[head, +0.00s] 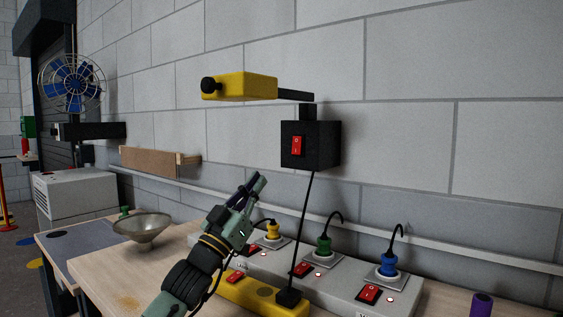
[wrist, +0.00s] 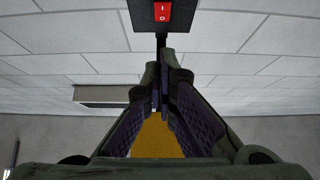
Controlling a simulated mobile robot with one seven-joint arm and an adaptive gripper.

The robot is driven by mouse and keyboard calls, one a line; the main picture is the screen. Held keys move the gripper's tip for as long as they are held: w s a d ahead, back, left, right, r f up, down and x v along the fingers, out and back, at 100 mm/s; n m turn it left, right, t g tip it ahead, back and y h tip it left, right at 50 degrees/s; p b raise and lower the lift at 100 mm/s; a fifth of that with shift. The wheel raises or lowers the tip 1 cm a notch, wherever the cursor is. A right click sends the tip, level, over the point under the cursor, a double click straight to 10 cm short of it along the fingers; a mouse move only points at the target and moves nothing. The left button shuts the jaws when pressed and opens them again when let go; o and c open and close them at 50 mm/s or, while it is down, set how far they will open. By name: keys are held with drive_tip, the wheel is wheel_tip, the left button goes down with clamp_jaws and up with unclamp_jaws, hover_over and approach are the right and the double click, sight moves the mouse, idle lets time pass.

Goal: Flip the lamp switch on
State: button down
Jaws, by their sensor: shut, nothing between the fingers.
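The lamp has a yellow head (head: 238,87) on a dark arm, above a black switch box (head: 324,146) on the wall. No glow shows at the head. A red rocker switch (head: 297,146) marked 0 and I is on the box's front face. My gripper (head: 257,182) is shut and empty, its tips pointing up, left of and below the box in the head view. In the wrist view the closed fingertips (wrist: 163,75) appear below the red switch (wrist: 163,12), apart from it. The box's upper part is cut off there.
A grey power strip (head: 340,287) carries yellow, green and blue plugs with red switches. A metal bowl (head: 142,229) stands at left. A purple cylinder (head: 482,304) is at right.

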drive_tip(key=p, duration=0.4)
approach(298, 141)
wheel_tip(298, 141, up, 4)
drive_tip(key=w+d+p, duration=0.1)
drive_tip(key=w+d+f, duration=0.1)
drive_tip(key=w, duration=0.1)
drive_tip(key=shift+p, duration=0.4)
